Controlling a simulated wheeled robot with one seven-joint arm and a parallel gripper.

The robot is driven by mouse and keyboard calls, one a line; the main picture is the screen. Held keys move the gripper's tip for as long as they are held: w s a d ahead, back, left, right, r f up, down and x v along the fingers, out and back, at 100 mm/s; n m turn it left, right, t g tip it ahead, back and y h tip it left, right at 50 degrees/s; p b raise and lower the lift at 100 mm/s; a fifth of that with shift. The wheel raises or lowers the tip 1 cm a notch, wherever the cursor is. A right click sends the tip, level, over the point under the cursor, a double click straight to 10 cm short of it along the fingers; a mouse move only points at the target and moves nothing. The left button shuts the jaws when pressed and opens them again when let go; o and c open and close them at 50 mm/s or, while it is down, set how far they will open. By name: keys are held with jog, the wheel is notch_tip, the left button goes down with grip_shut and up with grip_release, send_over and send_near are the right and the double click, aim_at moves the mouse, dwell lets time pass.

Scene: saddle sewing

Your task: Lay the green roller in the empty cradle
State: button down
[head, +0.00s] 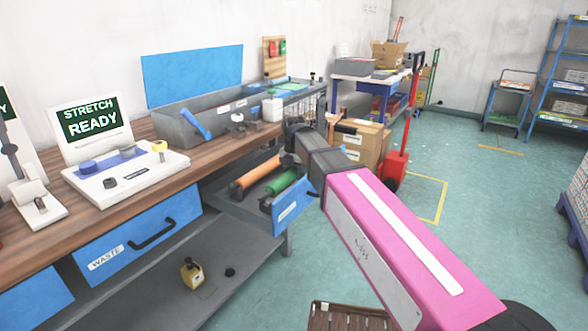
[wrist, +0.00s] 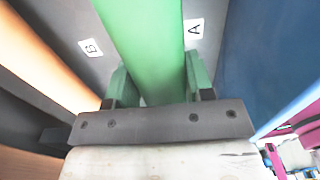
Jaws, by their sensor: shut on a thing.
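The green roller (head: 284,180) lies in the open drawer (head: 250,202), to the right of an orange roller (head: 254,172). My gripper (head: 291,160) is down at the far end of the green roller. In the wrist view, my gripper (wrist: 158,78) has its green fingers on both sides of the green roller (wrist: 146,45), shut on it. The orange roller (wrist: 45,60) is apart on the left.
Labels B (wrist: 90,48) and A (wrist: 194,28) show on the drawer floor. A control panel (head: 125,168) is at left. A wooden crate (head: 345,318) is on the floor in front.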

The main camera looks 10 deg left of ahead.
jog(key=shift+f, duration=1.3)
jog(key=shift+c, duration=2.4)
grip_release()
jog(key=shift+f, duration=0.1)
notch_tip(320, 180, up, 12)
jog(key=shift+r, duration=0.15)
